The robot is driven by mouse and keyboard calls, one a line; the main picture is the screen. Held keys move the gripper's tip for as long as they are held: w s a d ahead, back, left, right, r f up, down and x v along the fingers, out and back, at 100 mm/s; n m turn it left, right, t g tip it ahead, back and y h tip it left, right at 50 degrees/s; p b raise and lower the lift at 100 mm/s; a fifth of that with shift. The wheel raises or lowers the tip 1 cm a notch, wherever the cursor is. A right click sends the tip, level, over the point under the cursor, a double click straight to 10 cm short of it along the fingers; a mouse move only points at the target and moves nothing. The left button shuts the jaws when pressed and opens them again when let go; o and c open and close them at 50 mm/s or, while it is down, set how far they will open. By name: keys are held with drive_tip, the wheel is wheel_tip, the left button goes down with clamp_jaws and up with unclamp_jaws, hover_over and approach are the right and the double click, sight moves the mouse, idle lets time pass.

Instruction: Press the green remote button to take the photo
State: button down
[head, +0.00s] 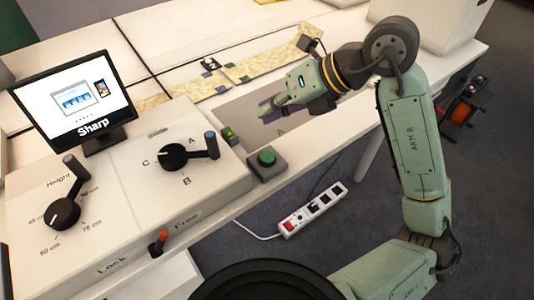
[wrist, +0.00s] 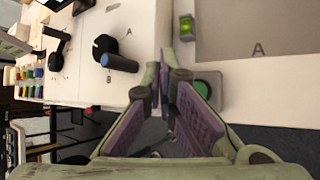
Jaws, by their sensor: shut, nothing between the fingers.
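The green remote button (head: 267,157) sits on a small grey box at the table's front edge, right of the control panel. In the wrist view the green button (wrist: 202,88) is right beside my gripper's fingers, partly hidden by one of them. My gripper (head: 267,110) is shut and empty, with purple finger pads. In the head view it is behind the button, over the grey area of the table, apart from the button. In the wrist view its fingertips (wrist: 164,72) meet left of the button.
The control panel (head: 115,190) carries a Height knob (head: 62,213), a Slide knob (head: 173,156) and a red-tipped Lock/Free lever (head: 159,240). A monitor (head: 75,98) reads "Sharp". A small lit green device (head: 229,135) is near the button. A power strip (head: 312,208) lies on the floor.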

drive_tip(key=b, duration=0.4)
hover_over(269, 153)
wheel_tip(269, 153, down, 7)
drive_tip(key=shift+f, duration=0.1)
drive_tip(key=shift+f+b, duration=0.65)
drive_tip(key=shift+b, duration=0.3)
idle(0.4)
drive_tip(key=shift+f+b, duration=0.4)
drive_tip(key=shift+b, duration=0.35)
drive_tip(key=shift+f+b, duration=0.5)
drive_tip(key=shift+b, duration=0.25)
idle(0.4)
drive_tip(key=shift+r, duration=0.1)
drive_tip(key=shift+r+p, duration=0.4)
drive_tip(key=shift+r, duration=0.45)
drive_tip(key=shift+r, duration=0.1)
